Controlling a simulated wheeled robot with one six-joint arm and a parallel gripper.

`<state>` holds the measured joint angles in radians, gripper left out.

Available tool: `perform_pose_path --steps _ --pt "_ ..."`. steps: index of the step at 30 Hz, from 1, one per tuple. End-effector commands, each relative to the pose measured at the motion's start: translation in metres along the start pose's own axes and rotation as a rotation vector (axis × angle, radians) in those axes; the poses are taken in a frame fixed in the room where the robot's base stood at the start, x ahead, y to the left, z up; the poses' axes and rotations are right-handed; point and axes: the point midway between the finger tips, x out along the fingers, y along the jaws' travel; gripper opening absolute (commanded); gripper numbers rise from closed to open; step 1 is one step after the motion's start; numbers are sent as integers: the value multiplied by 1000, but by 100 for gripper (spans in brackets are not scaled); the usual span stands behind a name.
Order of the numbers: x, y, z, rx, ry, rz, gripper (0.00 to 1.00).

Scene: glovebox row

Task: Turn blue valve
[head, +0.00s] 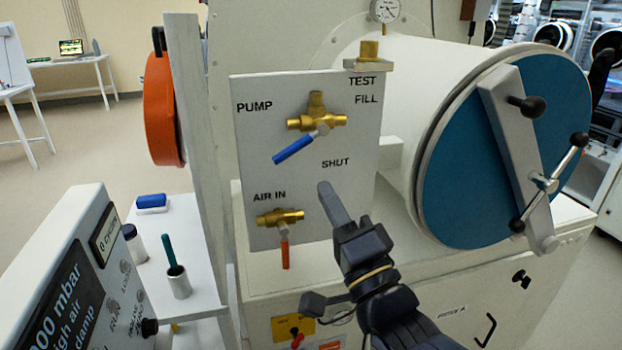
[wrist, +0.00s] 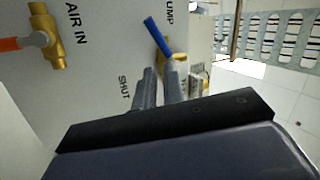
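The blue valve is a brass body (head: 317,122) with a blue lever handle (head: 294,149) on a white panel (head: 350,100). The handle slants down and left from its hub, between the PUMP and SHUT labels. The wrist view shows the blue handle (wrist: 158,38) beyond the fingertips, with its brass body partly hidden. My gripper (head: 326,186) is in front of the panel, below and right of the handle, near SHUT. In the wrist view, my gripper (wrist: 160,70) has a narrow gap between its fingers, and I see nothing held there.
A second brass valve with a red-orange handle (head: 285,252) sits below, by AIR IN; it also shows in the wrist view (wrist: 12,44). A round blue hatch (head: 460,170) with a clamp bar stands right. A post (head: 190,130) and small shelf (head: 175,240) stand left.

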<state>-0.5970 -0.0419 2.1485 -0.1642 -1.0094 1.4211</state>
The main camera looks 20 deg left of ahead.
Motion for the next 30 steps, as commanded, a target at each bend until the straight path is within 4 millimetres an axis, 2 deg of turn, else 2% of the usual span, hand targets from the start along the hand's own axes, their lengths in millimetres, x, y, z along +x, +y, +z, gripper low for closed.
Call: perform_pose_path --steps 1,3,9,13,16,20,30 --pt "1 -12 -3 121 30 33 6" --pt "-3 -16 -7 326 86 93 0" --pt "-24 -17 -2 902 233 249 0" --pt "-37 -14 6 1156 299 318 0" --pt "-42 -12 11 1260 327 344 0" --pt "-41 -8 12 1298 341 355 0" --pt "-6 9 10 1292 342 355 0"
